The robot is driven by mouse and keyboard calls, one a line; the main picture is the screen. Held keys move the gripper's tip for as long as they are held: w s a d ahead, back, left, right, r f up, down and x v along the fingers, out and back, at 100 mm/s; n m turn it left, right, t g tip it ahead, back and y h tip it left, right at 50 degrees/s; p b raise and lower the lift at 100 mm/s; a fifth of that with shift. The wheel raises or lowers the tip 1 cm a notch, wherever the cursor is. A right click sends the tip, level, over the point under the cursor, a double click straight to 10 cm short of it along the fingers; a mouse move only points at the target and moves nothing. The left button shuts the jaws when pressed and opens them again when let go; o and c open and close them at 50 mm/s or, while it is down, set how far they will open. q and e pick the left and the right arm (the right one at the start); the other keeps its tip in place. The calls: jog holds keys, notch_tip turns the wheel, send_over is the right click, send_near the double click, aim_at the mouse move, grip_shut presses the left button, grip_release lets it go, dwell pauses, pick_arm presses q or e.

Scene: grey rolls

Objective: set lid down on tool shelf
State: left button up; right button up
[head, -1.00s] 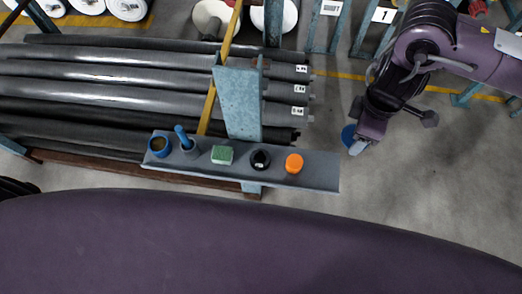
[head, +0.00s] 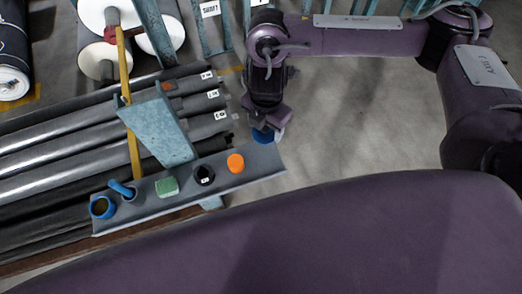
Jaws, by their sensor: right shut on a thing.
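The tool shelf (head: 222,183) is a narrow grey plank that runs slantwise left of the middle of the head view. My right gripper (head: 266,127) points down just beyond the shelf's right end. It is shut on a round blue lid (head: 263,135), which is partly hidden by the gripper. The lid appears close to the shelf's back edge near the right end; its height above the shelf cannot be told. My left gripper is not in view.
On the shelf stand an orange object (head: 235,163), a black round one (head: 204,175), a green block (head: 167,187), a cup with a blue handle (head: 122,190) and a blue ring-shaped item (head: 102,207). A blue-grey post (head: 158,132) rises behind. Grey rolls (head: 75,150) lie left.

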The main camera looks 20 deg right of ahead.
jog(key=b, duration=0.3)
send_over(265, 156)
notch_tip(265, 156, down, 11)
jog(key=shift+a, duration=0.1)
jog(key=shift+f+b, duration=0.9)
jog(key=shift+f, duration=1)
jog(key=shift+f, duration=0.2)
jog(key=o, duration=1)
jog(key=shift+r+p, duration=2.05)
jog(key=shift+r, duration=4.15)
